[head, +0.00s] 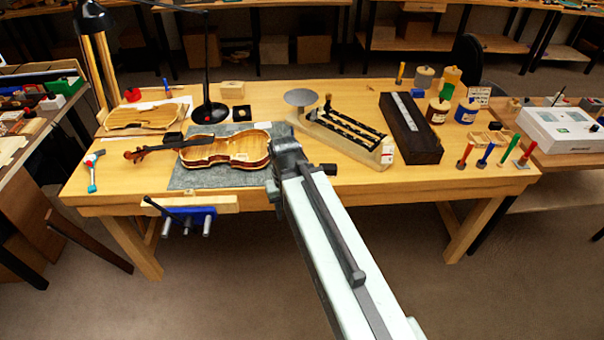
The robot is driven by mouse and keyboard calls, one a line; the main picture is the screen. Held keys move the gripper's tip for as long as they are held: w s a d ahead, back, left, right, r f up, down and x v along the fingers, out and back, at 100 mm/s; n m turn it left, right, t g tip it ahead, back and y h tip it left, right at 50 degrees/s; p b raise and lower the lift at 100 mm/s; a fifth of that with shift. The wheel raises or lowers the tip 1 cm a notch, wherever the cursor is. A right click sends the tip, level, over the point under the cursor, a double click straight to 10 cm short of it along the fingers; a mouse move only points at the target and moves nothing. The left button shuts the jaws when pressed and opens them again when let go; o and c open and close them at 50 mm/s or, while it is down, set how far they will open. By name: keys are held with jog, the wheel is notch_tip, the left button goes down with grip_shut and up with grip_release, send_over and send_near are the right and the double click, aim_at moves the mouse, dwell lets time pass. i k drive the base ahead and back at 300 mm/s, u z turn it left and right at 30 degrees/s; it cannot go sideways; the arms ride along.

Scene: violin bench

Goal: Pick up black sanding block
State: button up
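Two small dark pieces lie on the wooden workbench (345,182). One is a black square piece (242,113) with a lighter spot, just right of the lamp base. The other is a small dark block (172,138) at the upper left edge of the grey mat, by the violin's neck. I cannot tell for certain which is the sanding block. My arm reaches in from the bottom of the head view. My gripper (287,151) is over the bench's front part, at the violin body's right end, apart from both dark pieces. Its fingers are too unclear to read.
An unfinished violin (225,150) lies on the grey mat (195,178). A black lamp (210,112) stands behind it. A slatted rack (345,138) and a long dark case (408,140) are to the right. A blue vise (190,212) sticks out in front.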

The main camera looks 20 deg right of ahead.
aim_at(330, 169)
jog(key=u, duration=2.35)
jog(key=k, duration=0.8)
jog(key=z, duration=1.1)
jog(key=i, duration=1)
jog(key=u, duration=0.05)
